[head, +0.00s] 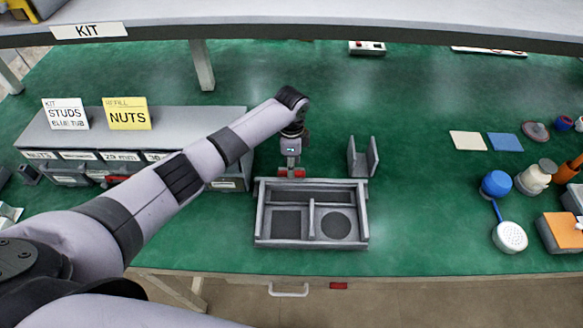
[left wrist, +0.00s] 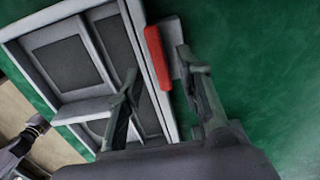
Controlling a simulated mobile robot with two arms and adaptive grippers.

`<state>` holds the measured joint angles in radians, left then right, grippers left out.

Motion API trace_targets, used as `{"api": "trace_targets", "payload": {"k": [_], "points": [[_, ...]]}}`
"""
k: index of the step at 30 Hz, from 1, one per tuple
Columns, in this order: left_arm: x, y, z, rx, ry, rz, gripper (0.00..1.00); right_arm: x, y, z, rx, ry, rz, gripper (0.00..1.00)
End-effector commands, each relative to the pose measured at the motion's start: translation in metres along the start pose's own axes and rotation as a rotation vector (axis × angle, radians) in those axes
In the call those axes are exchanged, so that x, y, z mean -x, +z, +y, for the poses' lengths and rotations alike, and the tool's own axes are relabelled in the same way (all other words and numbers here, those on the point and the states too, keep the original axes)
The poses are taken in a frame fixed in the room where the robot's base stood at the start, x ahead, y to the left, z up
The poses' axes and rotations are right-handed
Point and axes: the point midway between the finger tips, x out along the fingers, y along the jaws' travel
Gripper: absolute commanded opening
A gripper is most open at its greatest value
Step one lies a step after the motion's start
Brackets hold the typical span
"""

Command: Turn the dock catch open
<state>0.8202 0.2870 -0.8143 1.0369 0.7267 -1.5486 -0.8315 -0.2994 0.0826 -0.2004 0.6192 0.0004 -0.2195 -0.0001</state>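The dock is a grey tray (head: 262,222) on the green table in the head view. Its left compartment has a dark square recess and its right one a dark round recess. The dock also shows in the left wrist view (left wrist: 85,108). The red catch (head: 299,173) is at the dock's back edge; in the left wrist view it is a red bar (left wrist: 157,58) beside a grey plate. My left gripper (head: 291,168) points down over the catch. In the left wrist view its fingers (left wrist: 160,65) are apart, with the red bar between them; contact is unclear.
A grey upright bracket (head: 363,158) stands just behind the dock's right side. Labelled bins (head: 75,135) are at the left. Blue and white pump parts (head: 509,237) lie at the right. A shelf (head: 300,18) spans the back. The table's middle right is clear.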

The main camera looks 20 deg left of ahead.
Motion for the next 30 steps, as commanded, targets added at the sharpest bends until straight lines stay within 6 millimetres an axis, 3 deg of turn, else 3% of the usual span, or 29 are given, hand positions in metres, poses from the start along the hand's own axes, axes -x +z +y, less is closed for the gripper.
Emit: {"api": "trace_targets", "payload": {"k": [6, 12, 18, 30], "points": [[0.049, 0.000, -0.001, -0.001, -0.004, 0.002, 0.33, 0.000, 0.000, -0.001, -0.001, -0.002, 0.000, 0.40], [0.080, 0.000, -0.001, 0.000, -0.002, 0.001, 0.33, 0.000, 0.000, -0.002, -0.001, -0.002, 0.000, 0.40], [0.091, 0.000, 0.000, -0.001, 0.000, 0.001, 0.33, 0.000, 0.000, -0.002, -0.001, -0.002, 0.000, 0.40], [0.091, 0.000, 0.000, -0.001, 0.000, 0.000, 0.33, 0.000, 0.000, -0.002, -0.001, -0.002, 0.000, 0.40]]}}
